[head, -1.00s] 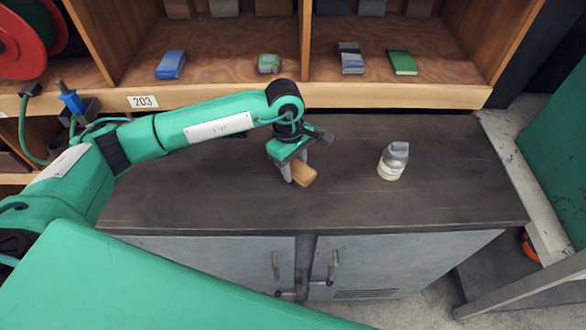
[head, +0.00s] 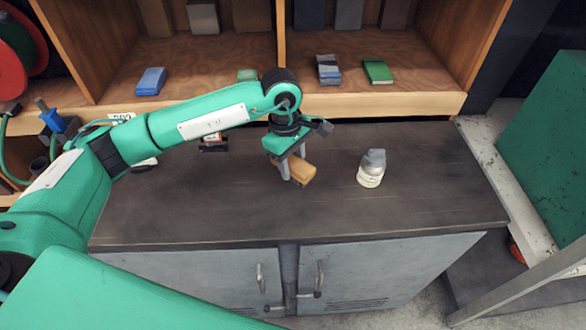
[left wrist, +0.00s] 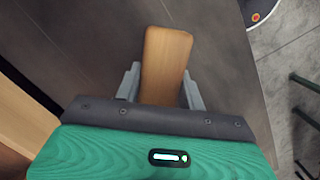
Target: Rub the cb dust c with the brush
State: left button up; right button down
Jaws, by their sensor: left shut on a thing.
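My left gripper (head: 291,172) is shut on a tan wooden block, which looks like the brush (head: 302,171), over the middle of the dark bench top. In the left wrist view the brush (left wrist: 166,62) sticks out between the two grey fingers of the left gripper (left wrist: 160,90). Its bristles are hidden, and I cannot tell whether it touches the bench. I cannot make out any dust patch on the bench top (head: 225,205). My right gripper is not in view.
A grey-capped bottle with a pale label (head: 371,170) stands right of the brush. A small dark item (head: 213,143) lies behind my left arm. Shelves with a blue block (head: 151,81) and a green block (head: 378,71) line the back. The bench front is clear.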

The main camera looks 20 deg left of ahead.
pick_arm(q)
jog(key=shift+d+r, duration=0.1)
jog(key=shift+r, duration=0.85)
jog(key=shift+r+p, duration=0.3)
jog(key=shift+r, duration=0.3)
